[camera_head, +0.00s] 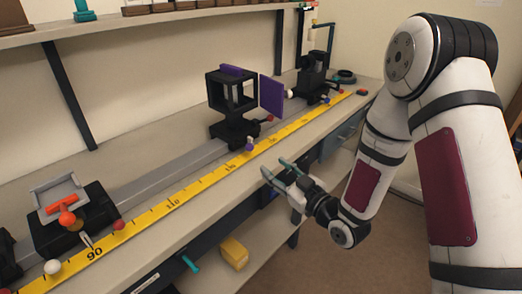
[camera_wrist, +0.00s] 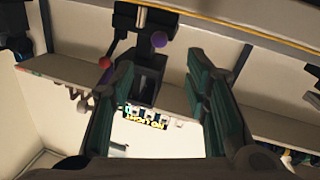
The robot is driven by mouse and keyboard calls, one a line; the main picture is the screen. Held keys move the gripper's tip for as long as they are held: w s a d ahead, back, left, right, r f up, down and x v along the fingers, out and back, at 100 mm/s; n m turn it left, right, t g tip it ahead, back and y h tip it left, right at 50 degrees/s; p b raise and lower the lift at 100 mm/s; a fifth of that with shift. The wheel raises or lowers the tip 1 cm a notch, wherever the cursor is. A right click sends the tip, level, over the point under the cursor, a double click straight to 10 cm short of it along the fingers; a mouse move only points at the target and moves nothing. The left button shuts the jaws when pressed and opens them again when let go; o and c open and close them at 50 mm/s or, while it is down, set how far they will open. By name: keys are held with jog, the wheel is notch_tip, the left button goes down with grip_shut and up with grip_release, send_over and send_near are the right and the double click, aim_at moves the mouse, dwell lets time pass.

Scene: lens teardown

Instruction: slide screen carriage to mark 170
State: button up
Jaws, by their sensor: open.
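A yellow scale (camera_head: 190,190) runs along a grey rail (camera_head: 165,178) on the bench; 90 and 110 read clearly, farther numbers are too small. A black carriage (camera_head: 235,131) with a boxy open frame, purple top and purple knob (camera_head: 250,147) stands mid-rail. A flat purple panel (camera_head: 271,97) shows just right of the frame; which carriage bears it is unclear. No label shows which carriage is the screen's. My gripper (camera_head: 277,169) is open and empty, in front of the bench edge, apart from the carriages. The wrist view shows a purple knob (camera_wrist: 160,39) beyond the spread fingers.
Another black carriage (camera_head: 313,87) stands farther along the rail. A near carriage (camera_head: 75,218) bears a grey frame with orange parts. A shelf (camera_head: 120,22) hangs above. A yellow block (camera_head: 234,252) lies below the bench. Free air surrounds my gripper in front.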

aim_at(252, 149)
jog(key=b+x, duration=0.1)
jog(key=x, duration=1.2)
jog(key=shift+w+a+r, duration=0.1)
jog(key=shift+w+a, duration=0.1)
jog(key=shift+w, duration=0.1)
jog(key=shift+c, duration=0.2)
grip_shut()
